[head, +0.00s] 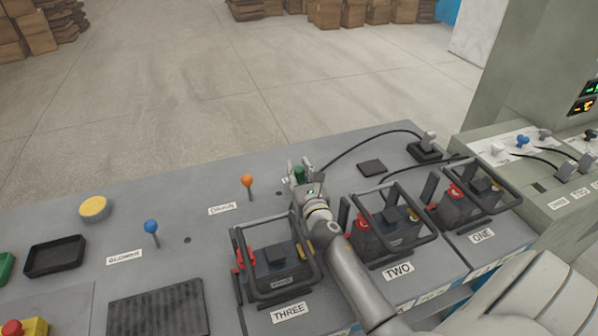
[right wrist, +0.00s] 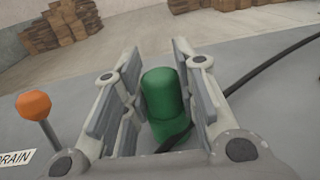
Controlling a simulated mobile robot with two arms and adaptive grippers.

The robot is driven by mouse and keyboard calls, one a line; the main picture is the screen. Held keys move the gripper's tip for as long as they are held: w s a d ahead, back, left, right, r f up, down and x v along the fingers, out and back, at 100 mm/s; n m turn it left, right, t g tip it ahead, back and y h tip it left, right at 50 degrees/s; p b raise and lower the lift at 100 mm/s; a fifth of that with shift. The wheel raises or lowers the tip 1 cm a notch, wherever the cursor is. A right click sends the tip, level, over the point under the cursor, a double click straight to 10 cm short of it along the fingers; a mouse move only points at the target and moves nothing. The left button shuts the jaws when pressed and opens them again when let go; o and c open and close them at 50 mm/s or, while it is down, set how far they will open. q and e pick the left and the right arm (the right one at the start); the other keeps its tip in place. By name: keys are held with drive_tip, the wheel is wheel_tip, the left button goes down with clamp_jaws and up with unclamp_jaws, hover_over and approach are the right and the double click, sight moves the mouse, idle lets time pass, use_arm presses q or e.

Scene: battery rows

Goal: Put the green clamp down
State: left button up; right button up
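The green clamp (right wrist: 165,102) stands upright between the two fingers of my right gripper (right wrist: 160,85) in the right wrist view. The fingers lie close along both its sides, and it looks gripped. In the head view the clamp (head: 299,174) shows as a small green piece at the tip of my right gripper (head: 301,172), above the far part of the grey bench, behind batteries THREE and TWO. Whether it touches the bench is hidden. My left gripper is not in view.
Battery THREE (head: 280,255), battery TWO (head: 393,228) and battery ONE (head: 462,205) stand in framed holders along the front. An orange-knobbed lever (head: 247,181) stands left of the gripper. A black cable (head: 365,143) runs right to a dark block. A dark square pad (head: 372,168) lies behind TWO.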

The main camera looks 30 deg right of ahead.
drive_tip(key=o, duration=0.4)
drive_tip(key=shift+r, duration=0.15)
drive_tip(key=v, duration=1.1)
drive_tip(key=shift+s+b, duration=0.15)
drive_tip(key=shift+b, duration=0.25)
drive_tip(key=shift+s+a, duration=0.15)
drive_tip(key=shift+s, duration=0.2)
drive_tip(key=shift+r, duration=0.1)
